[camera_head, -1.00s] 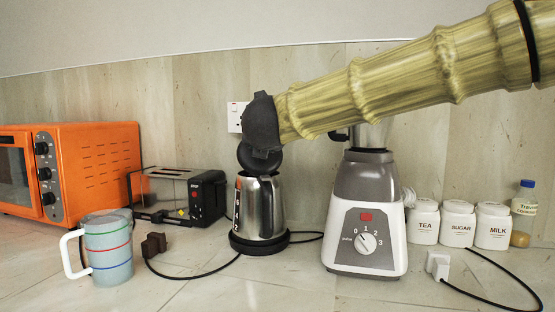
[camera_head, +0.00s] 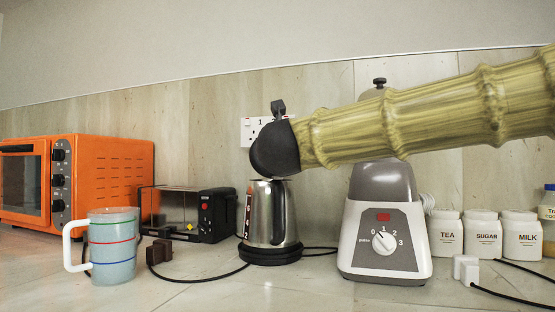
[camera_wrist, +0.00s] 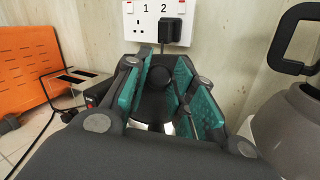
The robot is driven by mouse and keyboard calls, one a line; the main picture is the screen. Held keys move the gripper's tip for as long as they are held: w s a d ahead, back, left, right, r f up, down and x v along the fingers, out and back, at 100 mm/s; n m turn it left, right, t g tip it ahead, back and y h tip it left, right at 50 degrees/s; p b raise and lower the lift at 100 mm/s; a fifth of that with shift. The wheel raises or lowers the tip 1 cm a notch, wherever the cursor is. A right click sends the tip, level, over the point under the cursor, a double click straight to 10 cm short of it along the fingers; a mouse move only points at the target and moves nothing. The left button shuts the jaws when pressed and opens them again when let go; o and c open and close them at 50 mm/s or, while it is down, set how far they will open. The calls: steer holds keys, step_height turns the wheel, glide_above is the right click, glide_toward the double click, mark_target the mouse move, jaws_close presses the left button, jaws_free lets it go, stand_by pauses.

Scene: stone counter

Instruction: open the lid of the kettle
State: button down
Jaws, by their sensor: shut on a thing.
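The silver kettle (camera_head: 268,215) stands upright on its black base (camera_head: 270,254), in the middle of the head view. My gripper (camera_head: 275,150) is directly above the kettle's top and hides its lid area there. In the wrist view, my gripper's teal finger pads (camera_wrist: 177,98) are around a dark rounded part, which looks like the kettle's lid (camera_wrist: 155,105). The gripper is shut on it. The lid's exact angle and the kettle's opening are hidden by the gripper.
A blender (camera_head: 383,220) stands close right of the kettle and shows in the wrist view. A toaster (camera_head: 215,215) and an orange oven (camera_head: 105,175) are left. A striped mug (camera_head: 110,250) stands front left. A wall socket (camera_head: 250,130) is behind. Cables cross the counter.

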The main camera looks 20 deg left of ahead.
steer(key=shift+s+d+f+b, duration=0.3)
steer(key=shift+s+b, duration=0.1)
steer(key=shift+b, duration=0.95)
steer(key=shift+a+f, duration=0.1)
steer(key=shift+f, duration=0.25)
steer(key=c, duration=1.2)
jaws_free()
steer(key=shift+w, duration=0.1)
steer(key=shift+r, duration=0.3)
steer(key=shift+s+d, duration=0.25)
steer(key=shift+s, duration=0.2)
steer(key=v, duration=1.1)
steer(key=shift+s+f, duration=0.1)
steer(key=shift+f, duration=0.1)
